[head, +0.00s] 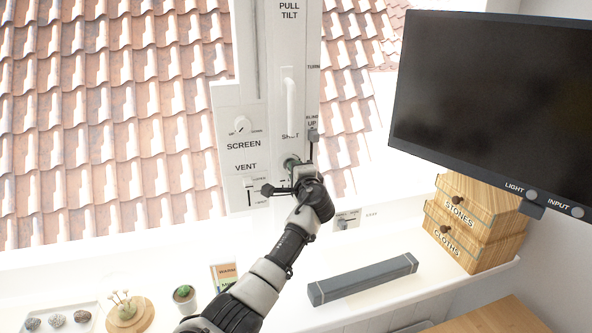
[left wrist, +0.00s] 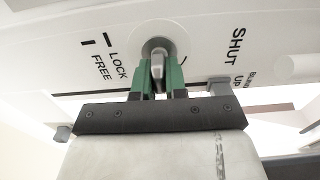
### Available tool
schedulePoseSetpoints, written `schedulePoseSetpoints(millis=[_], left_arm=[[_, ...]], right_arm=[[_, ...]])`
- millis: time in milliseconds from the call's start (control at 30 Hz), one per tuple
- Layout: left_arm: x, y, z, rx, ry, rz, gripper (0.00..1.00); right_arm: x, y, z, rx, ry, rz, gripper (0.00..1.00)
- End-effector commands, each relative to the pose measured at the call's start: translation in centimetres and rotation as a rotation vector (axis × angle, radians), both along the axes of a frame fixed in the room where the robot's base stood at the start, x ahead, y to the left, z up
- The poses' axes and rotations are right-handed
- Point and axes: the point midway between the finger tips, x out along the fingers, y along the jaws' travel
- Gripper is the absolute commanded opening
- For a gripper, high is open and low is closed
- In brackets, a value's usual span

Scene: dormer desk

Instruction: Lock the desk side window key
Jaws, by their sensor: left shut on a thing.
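The window key is a small silver tab in a round grey lock on the white window frame (head: 277,95). In the left wrist view the key (left wrist: 157,66) stands between the green fingertips of my left gripper (left wrist: 158,78), which is shut on it. LOCK (left wrist: 117,48) and FREE (left wrist: 101,67) are printed left of the lock, with two dark marks near them. The key's tab lies roughly up and down in that view. In the head view my left gripper (head: 297,172) is at the lock below SHUT and mostly hides the key. My right gripper is out of view.
Left of the lock are a SCREEN knob (head: 241,126) and a VENT slider (head: 250,184). A blind lever (head: 313,135) is close on the right. A grey bar (head: 362,279) and wooden boxes (head: 470,222) sit on the sill below. A dark monitor (head: 492,95) stands at right.

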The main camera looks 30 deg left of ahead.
Motion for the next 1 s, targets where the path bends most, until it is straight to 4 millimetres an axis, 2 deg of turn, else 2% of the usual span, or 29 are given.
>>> schedulePoseSetpoints(millis=[200, 233, 367, 733, 1000], left_arm=[[0.0, 0.0, -0.1, -0.001, 0.002, -0.001, 0.0], [0.0, 0.0, -0.1, -0.001, 0.002, -0.001, 0.17], [0.0, 0.0, -0.1, -0.001, 0.001, -0.001, 0.37], [-0.3, -0.4, -0.1, -0.001, -0.001, -0.002, 0.37], [-3.0, -3.7, -0.4, -0.002, -0.002, -0.003, 0.37]], right_arm=[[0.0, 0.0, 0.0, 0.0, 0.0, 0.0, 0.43], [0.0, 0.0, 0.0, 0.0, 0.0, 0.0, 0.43], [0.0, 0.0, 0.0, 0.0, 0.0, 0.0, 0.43], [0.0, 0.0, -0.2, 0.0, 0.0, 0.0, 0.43], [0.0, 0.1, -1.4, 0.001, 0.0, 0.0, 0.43]])
